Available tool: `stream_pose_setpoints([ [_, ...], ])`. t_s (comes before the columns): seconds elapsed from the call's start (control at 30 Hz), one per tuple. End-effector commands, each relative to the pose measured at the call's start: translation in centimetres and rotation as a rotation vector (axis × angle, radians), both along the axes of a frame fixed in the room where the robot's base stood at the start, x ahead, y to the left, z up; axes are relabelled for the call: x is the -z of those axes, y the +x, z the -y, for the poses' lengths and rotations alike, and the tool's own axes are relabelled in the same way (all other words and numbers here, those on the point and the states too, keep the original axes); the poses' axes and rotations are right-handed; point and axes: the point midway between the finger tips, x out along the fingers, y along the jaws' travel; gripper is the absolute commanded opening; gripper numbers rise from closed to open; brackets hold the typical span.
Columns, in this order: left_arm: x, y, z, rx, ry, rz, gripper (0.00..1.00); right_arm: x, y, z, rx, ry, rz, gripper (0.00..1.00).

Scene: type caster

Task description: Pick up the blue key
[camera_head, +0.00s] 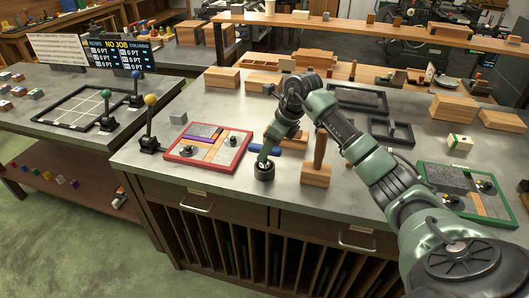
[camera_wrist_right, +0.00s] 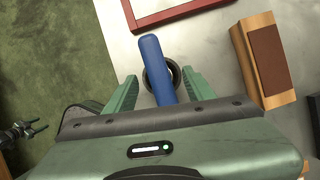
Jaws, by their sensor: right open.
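The blue key (camera_head: 257,148) shows as a blue bar near the front edge of the grey bench, right of the red-framed tray. In the right wrist view the blue key (camera_wrist_right: 152,58) lies between the two green fingers, with a gap visible on each side. My right gripper (camera_wrist_right: 159,86) is open around it. In the head view my right gripper (camera_head: 267,154) points down at the key and partly hides it. A dark round holder (camera_head: 264,172) stands at the key; its ring (camera_wrist_right: 174,75) shows behind the key in the wrist view. My left gripper is not in view.
The red-framed tray (camera_head: 185,156) lies left of the gripper. A wooden block with an upright handle (camera_head: 316,175) stands close on the right. Levers with yellow (camera_head: 150,100) and green knobs stand farther left. A green-framed tray (camera_head: 484,215) lies at the right.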

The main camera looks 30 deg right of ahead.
Motion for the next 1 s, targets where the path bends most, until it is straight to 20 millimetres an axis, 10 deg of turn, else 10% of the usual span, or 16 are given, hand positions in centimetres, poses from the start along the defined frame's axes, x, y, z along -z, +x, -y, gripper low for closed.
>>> stream_pose_setpoints([
  [0.47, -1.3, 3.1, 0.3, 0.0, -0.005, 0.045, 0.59, 2.6, 0.9, -0.6, -0.001, 0.0, 0.001, 0.54],
  [0.67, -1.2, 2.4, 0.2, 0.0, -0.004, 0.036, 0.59, 2.6, 0.9, -0.6, -0.001, 0.0, 0.001, 0.0],
  [1.0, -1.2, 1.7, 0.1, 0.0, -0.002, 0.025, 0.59, 2.4, 0.9, -0.6, -0.001, 0.0, 0.002, 0.0],
])
